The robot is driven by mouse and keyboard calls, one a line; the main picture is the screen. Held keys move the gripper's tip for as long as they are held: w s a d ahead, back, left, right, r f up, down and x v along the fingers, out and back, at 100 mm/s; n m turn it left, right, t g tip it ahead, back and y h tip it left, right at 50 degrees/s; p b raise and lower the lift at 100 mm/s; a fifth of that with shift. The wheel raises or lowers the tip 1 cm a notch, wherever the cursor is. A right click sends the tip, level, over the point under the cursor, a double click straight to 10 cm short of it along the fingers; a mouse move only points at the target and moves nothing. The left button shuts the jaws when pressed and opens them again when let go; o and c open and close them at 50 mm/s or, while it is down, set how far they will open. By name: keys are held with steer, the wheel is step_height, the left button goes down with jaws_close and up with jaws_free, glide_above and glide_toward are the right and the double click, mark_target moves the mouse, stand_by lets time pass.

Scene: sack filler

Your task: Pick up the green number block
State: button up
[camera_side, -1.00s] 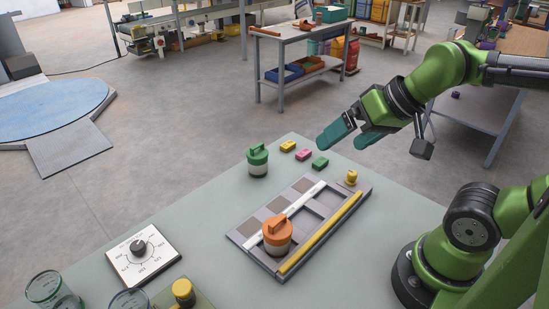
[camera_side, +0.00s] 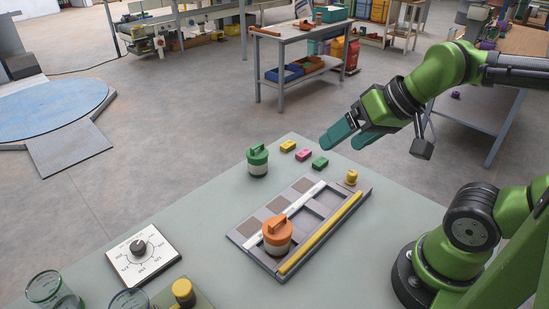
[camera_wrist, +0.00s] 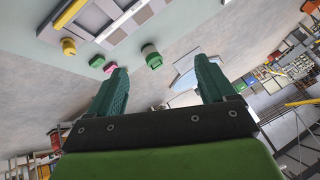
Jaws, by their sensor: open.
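The green number block (camera_side: 320,163) lies on the grey-green table near its far edge, beside a pink block (camera_side: 304,154) and a yellow block (camera_side: 288,146). In the wrist view the green block (camera_wrist: 97,61) shows at upper left, outside the span of the fingers. My gripper (camera_side: 342,139) is open and empty, with teal fingers. It hangs in the air above the table's far edge, above and apart from the green block. In the wrist view my gripper (camera_wrist: 161,66) has its two fingers wide apart. The numbers on the blocks are too small to read.
A green-lidded jar (camera_side: 257,160) stands left of the blocks. A grey tray (camera_side: 245,238) with an orange-lidded jar (camera_side: 278,238), yellow bar and yellow knob (camera_side: 351,177) lies nearer. A dial plate (camera_side: 143,254) and glass beakers (camera_side: 50,290) are at front left.

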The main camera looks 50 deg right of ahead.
steer(key=w+d+f+g+h, duration=0.1)
steer(key=w+d+f+g, duration=0.3)
steer(key=w+d, duration=0.55)
steer(key=n+g+h, duration=0.1)
steer(key=n+g, duration=0.1)
steer(key=n, duration=0.2)
glide_above(321, 161)
steer(key=s, duration=0.2)
step_height(321, 161, down, 4)
steer(key=f, duration=0.5)
steer(key=w+f, duration=0.1)
steer(key=f, duration=0.4)
steer(key=w+f, duration=0.1)
steer(key=f, duration=0.5)
